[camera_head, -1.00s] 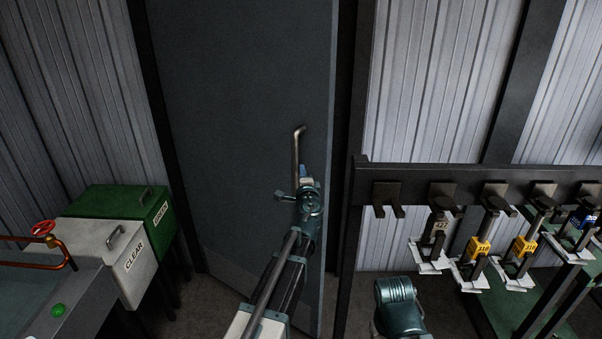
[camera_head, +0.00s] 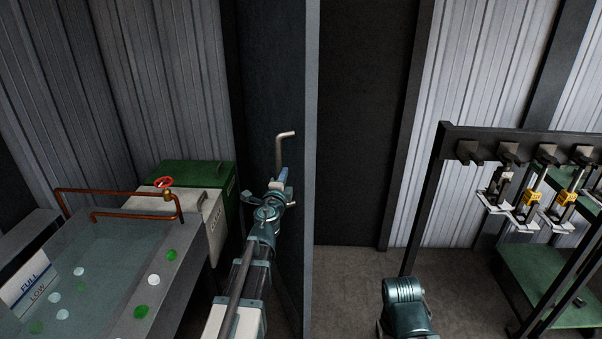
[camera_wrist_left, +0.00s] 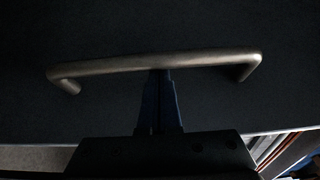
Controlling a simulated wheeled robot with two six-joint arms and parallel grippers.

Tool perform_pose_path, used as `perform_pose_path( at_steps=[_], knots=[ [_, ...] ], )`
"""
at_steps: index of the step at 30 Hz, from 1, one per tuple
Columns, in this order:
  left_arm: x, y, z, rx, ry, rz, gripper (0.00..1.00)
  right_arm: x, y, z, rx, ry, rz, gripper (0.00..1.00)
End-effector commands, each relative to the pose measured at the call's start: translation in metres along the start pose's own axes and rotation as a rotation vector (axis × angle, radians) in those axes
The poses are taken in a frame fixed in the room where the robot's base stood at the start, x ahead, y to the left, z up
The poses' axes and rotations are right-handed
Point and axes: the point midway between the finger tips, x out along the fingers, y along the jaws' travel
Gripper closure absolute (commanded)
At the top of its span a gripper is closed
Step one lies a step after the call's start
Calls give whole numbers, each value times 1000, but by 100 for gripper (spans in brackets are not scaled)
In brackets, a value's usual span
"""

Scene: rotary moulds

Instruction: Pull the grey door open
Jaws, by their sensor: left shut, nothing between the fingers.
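The grey door (camera_head: 270,90) stands open in the head view, seen nearly edge-on, with its pale free edge (camera_head: 311,120) towards the right. Its bent metal handle (camera_head: 279,150) is on the face turned to the left. My left gripper (camera_head: 281,178) is at the lower part of the handle. In the left wrist view the handle (camera_wrist_left: 200,61) spans the picture, and the shut fingers (camera_wrist_left: 160,90) end at the middle of the bar. I cannot tell whether they touch it. My right gripper is out of view; only part of my right arm shows.
The doorway (camera_head: 365,120) is dark, with bare floor (camera_head: 350,280) before it. A dark rack (camera_head: 428,200) with hanging tools stands at right.

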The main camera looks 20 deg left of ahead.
Motion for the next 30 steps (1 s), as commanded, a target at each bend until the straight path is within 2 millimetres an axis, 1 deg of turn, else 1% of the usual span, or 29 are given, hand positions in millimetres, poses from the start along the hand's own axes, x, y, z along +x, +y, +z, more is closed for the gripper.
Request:
perform_pose_path(
  at_steps=[1,5,9,15,18,22,27,30],
  knots=[
    [-10,0,22,0,12,0,100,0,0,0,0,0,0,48],
    [-26,0,60,0,31,0,100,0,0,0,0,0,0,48],
    [-40,0,103,0,32,0,100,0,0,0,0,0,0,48],
    [-54,0,155,0,34,0,100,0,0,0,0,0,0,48],
    [-58,0,174,0,36,0,100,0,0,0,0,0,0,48],
    [-62,0,192,0,37,0,100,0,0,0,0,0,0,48],
    [-65,0,204,0,38,0,100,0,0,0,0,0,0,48],
    [-66,0,207,0,40,0,100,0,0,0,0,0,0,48]
  ],
)
